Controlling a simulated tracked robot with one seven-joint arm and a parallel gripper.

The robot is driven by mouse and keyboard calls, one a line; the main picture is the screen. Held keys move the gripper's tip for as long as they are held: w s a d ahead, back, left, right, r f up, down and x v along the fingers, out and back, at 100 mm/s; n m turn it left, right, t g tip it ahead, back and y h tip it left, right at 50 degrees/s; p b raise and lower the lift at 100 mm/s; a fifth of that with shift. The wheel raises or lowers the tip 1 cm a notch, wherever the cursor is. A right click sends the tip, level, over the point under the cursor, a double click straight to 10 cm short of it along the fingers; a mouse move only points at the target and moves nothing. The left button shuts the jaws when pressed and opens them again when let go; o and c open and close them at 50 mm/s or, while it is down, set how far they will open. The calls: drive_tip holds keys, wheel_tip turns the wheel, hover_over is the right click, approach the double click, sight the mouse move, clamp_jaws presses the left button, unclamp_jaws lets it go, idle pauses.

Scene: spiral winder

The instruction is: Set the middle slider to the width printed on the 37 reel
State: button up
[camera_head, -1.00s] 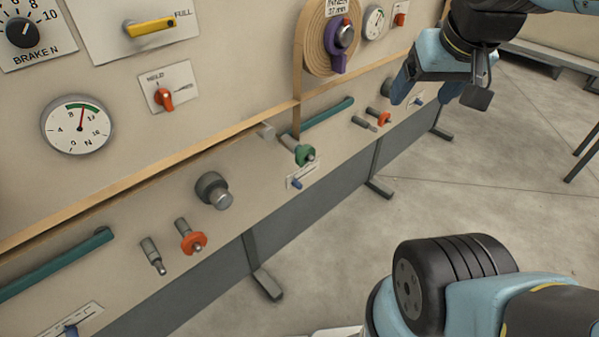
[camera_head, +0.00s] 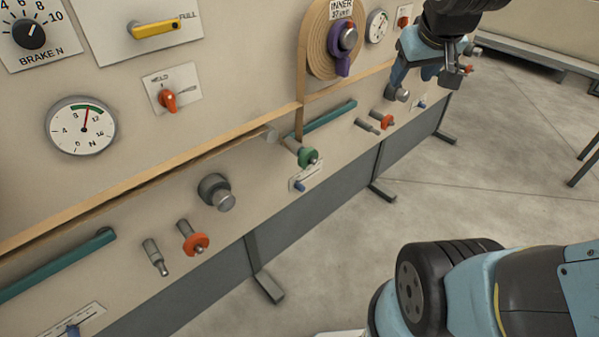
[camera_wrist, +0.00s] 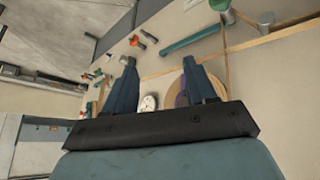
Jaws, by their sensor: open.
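The middle slider, a small blue knob (camera_head: 300,186) on a pale scale plate (camera_head: 307,175), sits on the lower panel below a green-collared post (camera_head: 306,157). The scale marks are too small to read. The reel of tan strip (camera_head: 319,55) hangs above on a purple-handled hub; its label (camera_head: 341,9) reads INNER and what looks like 37 mm. My gripper (camera_head: 412,76) is open and empty at the right end of the panel, well right of the middle slider. In the wrist view my gripper's fingers (camera_wrist: 160,62) are spread, with the reel (camera_wrist: 178,83) partly behind them.
Other sliders sit at lower left (camera_head: 73,330) and right (camera_head: 421,104). Posts with orange collars (camera_head: 195,244), a dark roller (camera_head: 216,192) and teal bars (camera_head: 330,115) stick out from the panel.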

drive_tip(key=w+d+f+n+t, duration=0.1)
drive_tip(key=w+f, duration=0.3)
drive_tip(key=w, duration=0.3)
drive_tip(key=w+f+n, duration=0.2)
drive_tip(key=w+f, duration=0.1)
drive_tip(key=w, duration=0.4)
drive_tip(key=w+d+f+n+t, duration=0.1)
drive_tip(key=w+f, duration=0.3)
drive_tip(key=w, duration=0.3)
drive_tip(key=w+a+f+n+t+y, duration=0.1)
drive_tip(key=w+f+n+y, duration=0.1)
drive_tip(key=w+f, duration=0.5)
drive_tip(key=w+a+f+n+y, duration=0.15)
drive_tip(key=w+f, duration=0.25)
drive_tip(key=f, duration=0.5)
drive_tip(key=n+t+y, duration=0.2)
drive_tip(key=t+y, duration=0.3)
drive_tip(key=y, duration=0.4)
approach(303, 190)
drive_tip(key=shift+h, duration=0.25)
drive_tip(key=x, duration=1)
drive_tip(key=shift+w+a+r, duration=0.25)
drive_tip(key=shift+w+a, duration=0.05)
drive_tip(key=shift+c, duration=0.4)
clamp_jaws()
